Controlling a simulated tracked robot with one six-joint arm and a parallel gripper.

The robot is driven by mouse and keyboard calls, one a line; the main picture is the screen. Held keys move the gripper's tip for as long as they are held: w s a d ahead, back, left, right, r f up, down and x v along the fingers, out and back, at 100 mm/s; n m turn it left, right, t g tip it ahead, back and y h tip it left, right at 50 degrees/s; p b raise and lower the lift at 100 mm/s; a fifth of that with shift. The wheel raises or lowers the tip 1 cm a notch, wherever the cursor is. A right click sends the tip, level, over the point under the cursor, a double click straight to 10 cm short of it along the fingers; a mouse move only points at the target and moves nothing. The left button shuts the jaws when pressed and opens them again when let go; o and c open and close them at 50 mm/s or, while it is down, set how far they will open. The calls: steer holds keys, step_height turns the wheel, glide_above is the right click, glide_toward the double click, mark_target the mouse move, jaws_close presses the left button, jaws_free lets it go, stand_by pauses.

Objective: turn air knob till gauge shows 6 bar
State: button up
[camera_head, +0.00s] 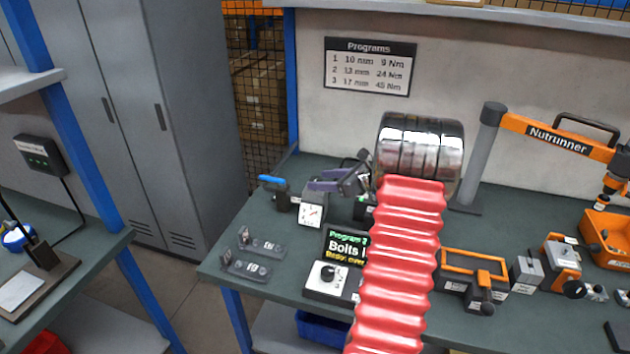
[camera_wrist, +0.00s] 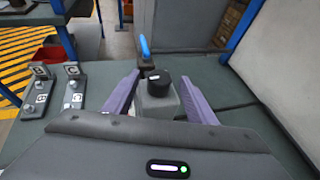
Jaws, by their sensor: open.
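The black air knob (camera_wrist: 159,85) has a white mark and sits on top of a grey regulator body (camera_wrist: 157,104) in the wrist view. My gripper (camera_wrist: 159,76) is open, with its purple fingers on either side of the knob and a visible gap to each. In the head view my gripper (camera_head: 325,186) is over the regulator and hides the knob. The white gauge (camera_head: 311,214) faces the front just below the fingers. Its needle is too small to read surely. A blue-handled valve (camera_head: 272,180) stands just left of the regulator; its handle (camera_wrist: 145,46) also shows beyond the knob.
Two labelled bolt fixtures (camera_head: 262,247) lie at the bench's left end. A display (camera_head: 346,246) and a white selector box (camera_head: 332,281) stand in front of the regulator. The orange Nutrunner arm (camera_head: 556,138) is at right. My red arm sleeve hides the bench middle.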

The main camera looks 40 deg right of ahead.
mark_target(317, 180)
steer(key=shift+x, duration=1.8)
steer(key=shift+c, duration=0.4)
steer(key=c, duration=1)
steer(key=shift+o, duration=0.2)
steer(key=shift+m+h, duration=0.3)
steer(key=shift+h, duration=0.1)
steer(key=shift+m+h, duration=0.6)
steer(key=shift+h, duration=0.1)
